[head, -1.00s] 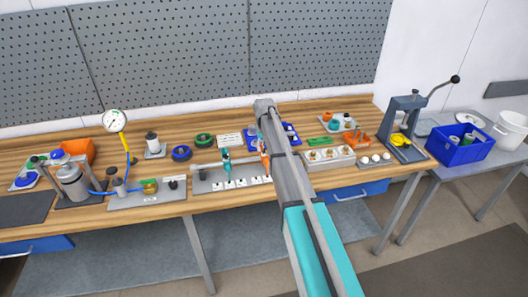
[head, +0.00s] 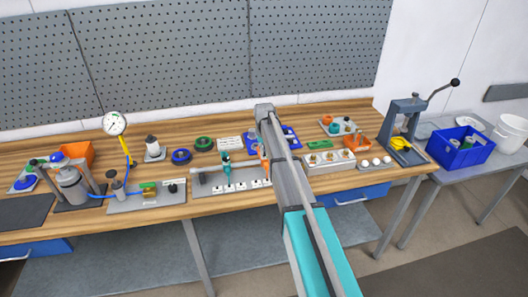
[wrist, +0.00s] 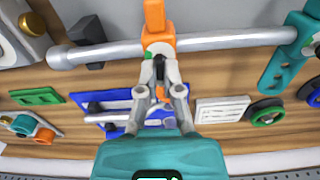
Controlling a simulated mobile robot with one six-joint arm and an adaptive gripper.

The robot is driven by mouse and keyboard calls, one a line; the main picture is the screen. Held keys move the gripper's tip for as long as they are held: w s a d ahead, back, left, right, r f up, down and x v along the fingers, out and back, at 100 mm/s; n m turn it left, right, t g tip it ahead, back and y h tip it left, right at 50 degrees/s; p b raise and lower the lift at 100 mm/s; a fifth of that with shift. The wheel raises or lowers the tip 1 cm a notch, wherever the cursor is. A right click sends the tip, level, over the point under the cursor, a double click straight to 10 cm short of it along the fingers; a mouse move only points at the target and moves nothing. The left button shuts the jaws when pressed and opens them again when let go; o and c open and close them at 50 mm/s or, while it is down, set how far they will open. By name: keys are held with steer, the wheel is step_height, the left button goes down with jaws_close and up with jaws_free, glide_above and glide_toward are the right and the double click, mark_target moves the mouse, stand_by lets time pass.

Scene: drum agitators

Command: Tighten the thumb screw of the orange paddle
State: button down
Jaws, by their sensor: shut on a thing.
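The orange paddle (wrist: 156,22) sits on a horizontal grey shaft (wrist: 220,41) in the wrist view, its hub around the shaft. In the head view the orange paddle (head: 262,153) shows only partly beside my arm. My gripper (wrist: 160,82) is at the hub's near side, its fingers closed on a small dark thumb screw (wrist: 159,67). The fingers hide most of the screw, so I cannot tell how far in it sits. A teal paddle (wrist: 285,55) is on the same shaft to the right in the wrist view; it also shows in the head view (head: 226,160).
A blue tray (wrist: 118,118) lies behind my gripper in the wrist view. A white label card (wrist: 222,109) and a dark ring with a green centre (wrist: 265,112) lie beside it. A white block with brass parts (head: 328,158) stands right of my arm.

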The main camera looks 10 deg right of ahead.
steer(key=shift+m, duration=2.3)
steer(key=c, duration=0.8)
jaws_free()
steer(key=shift+n, duration=0.4)
